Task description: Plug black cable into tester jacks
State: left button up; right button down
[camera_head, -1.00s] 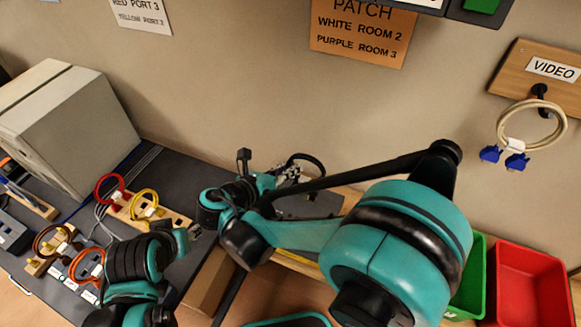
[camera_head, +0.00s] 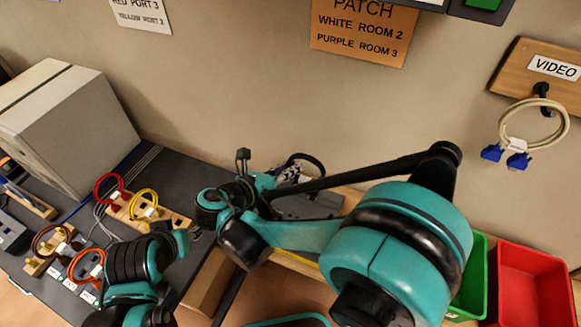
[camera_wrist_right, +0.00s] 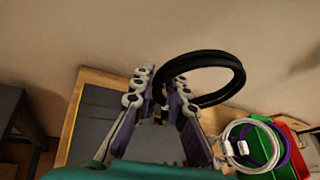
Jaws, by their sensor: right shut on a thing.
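The black cable (camera_head: 311,160) is a coiled loop. It is in my right gripper (camera_head: 290,174) in the head view. In the right wrist view the fingers of my right gripper (camera_wrist_right: 160,92) are closed on the lower left of the black cable loop (camera_wrist_right: 238,77), and the loop stands out to the right. A grey device, probably the tester (camera_head: 312,206), lies below this gripper, partly hidden by my arm. Its jacks cannot be made out. My left gripper (camera_head: 192,234) is small and partly hidden at the lower left, its fingers unclear.
Red (camera_head: 107,187) and yellow (camera_head: 144,205) cables sit on a wooden rack on the dark bench, left. A beige case (camera_head: 65,125) stands behind them. Green (camera_head: 470,285) and red (camera_head: 530,285) bins are at right. A white-and-blue video cable (camera_head: 535,105) hangs on the wall.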

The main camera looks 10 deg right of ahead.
jog(key=shift+f+b, duration=1.05)
jog(key=shift+b, duration=0.15)
dwell(2.3)
dwell(0.3)
jog(key=c, duration=0.8)
grip_release()
